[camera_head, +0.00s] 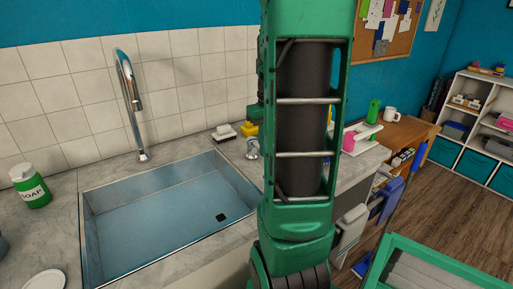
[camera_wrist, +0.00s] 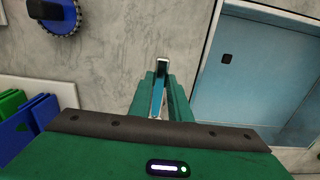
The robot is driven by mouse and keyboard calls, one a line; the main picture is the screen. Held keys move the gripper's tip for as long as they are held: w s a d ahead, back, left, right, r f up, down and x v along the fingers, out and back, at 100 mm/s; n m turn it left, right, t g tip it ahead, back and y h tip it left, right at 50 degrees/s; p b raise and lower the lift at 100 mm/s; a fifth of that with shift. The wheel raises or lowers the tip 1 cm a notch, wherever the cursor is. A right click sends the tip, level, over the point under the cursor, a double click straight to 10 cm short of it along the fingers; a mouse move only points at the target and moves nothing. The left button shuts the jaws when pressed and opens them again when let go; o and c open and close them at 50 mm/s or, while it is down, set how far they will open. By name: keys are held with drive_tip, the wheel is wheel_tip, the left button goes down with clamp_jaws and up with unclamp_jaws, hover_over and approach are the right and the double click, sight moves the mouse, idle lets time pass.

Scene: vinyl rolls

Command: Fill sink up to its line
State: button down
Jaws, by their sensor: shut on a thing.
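The sink (camera_head: 150,243) is a rectangular basin set in the grey counter, with a dark square drain (camera_head: 221,217) near its front right corner. Its floor and walls look bluish; I cannot tell if water stands in it. No fill line can be made out. A chrome tap (camera_head: 130,100) arches behind it, with no stream visible at its spout. A small chrome tap handle (camera_head: 252,148) stands right of the sink, partly behind my arm. In the wrist view my gripper (camera_wrist: 160,92) is shut on this shiny handle, left of the sink edge (camera_wrist: 203,65).
A green soap jar (camera_head: 31,186) and a white plate (camera_head: 44,281) lie left of the sink. A blue round item (camera_wrist: 60,15) and blue and green panels (camera_wrist: 30,120) show in the wrist view.

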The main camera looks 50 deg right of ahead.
drive_tip(key=shift+w+a, duration=0.1)
drive_tip(key=c, duration=1.6)
unclamp_jaws()
drive_tip(key=shift+c, duration=0.2)
wheel_tip(320, 180, up, 11)
drive_tip(key=shift+f, duration=0.1)
drive_tip(key=s+a+f+m, duration=0.1)
drive_tip(key=s+a+f, duration=0.2)
drive_tip(key=a, duration=0.3)
drive_tip(key=s+a+f, duration=0.4)
drive_tip(key=a, duration=0.3)
drive_tip(key=s+a+f+m, duration=0.1)
drive_tip(key=s+a+f, duration=0.2)
drive_tip(key=a, duration=0.4)
drive_tip(key=shift+s+f+m, duration=0.3)
drive_tip(key=shift+s+f, duration=0.1)
drive_tip(key=shift+s, duration=0.3)
